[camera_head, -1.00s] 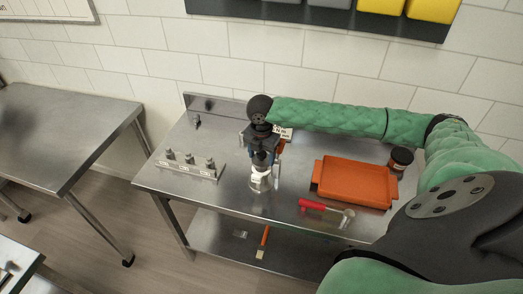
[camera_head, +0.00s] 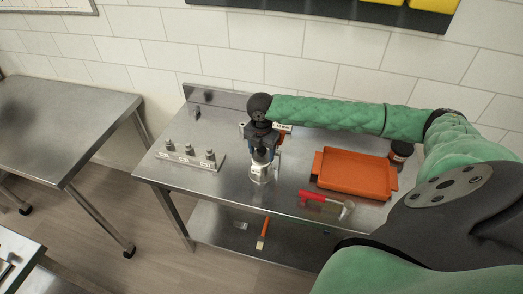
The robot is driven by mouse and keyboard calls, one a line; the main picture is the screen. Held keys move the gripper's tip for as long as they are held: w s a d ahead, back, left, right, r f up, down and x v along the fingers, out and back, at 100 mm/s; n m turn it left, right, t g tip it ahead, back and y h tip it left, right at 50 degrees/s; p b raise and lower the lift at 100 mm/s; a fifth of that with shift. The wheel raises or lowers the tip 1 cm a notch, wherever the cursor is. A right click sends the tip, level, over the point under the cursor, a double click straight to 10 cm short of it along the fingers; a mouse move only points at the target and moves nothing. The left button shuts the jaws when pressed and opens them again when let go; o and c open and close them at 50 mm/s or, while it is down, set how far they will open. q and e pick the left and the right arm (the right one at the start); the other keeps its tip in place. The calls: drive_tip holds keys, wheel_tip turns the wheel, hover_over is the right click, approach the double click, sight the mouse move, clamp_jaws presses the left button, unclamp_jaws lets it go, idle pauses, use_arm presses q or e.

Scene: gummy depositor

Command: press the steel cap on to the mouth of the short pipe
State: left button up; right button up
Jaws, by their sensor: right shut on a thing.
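My right gripper (camera_head: 262,160) points down over the middle of the steel table (camera_head: 228,200), its arm in a green sleeve coming from the right. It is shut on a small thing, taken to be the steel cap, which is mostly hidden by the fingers. A pale metallic round piece (camera_head: 261,179) shows right below the fingertips; it may be the short pipe. I cannot tell whether the cap and the pipe touch. My left gripper is not in view.
A block with several steel fittings (camera_head: 190,159) stands to the left. An orange tray (camera_head: 353,174), a red-handled tool (camera_head: 326,202) and a dark jar (camera_head: 400,153) lie to the right. A brush (camera_head: 263,234) lies on the lower shelf. The table's front left is clear.

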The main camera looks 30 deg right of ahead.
sight(261, 149)
drive_tip(key=shift+f, duration=0.25)
drive_tip(key=o, duration=1.5)
drive_tip(key=shift+c, duration=0.2)
drive_tip(key=shift+r, duration=0.2)
wheel_tip(261, 149, up, 5)
drive_tip(key=b, duration=0.3)
drive_tip(key=shift+f, duration=0.15)
drive_tip(key=shift+r, duration=0.9)
drive_tip(key=shift+r+b, duration=0.3)
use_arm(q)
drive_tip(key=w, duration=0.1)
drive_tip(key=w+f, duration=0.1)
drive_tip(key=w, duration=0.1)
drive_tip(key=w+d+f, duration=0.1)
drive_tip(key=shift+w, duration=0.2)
use_arm(e)
drive_tip(key=shift+r, duration=0.15)
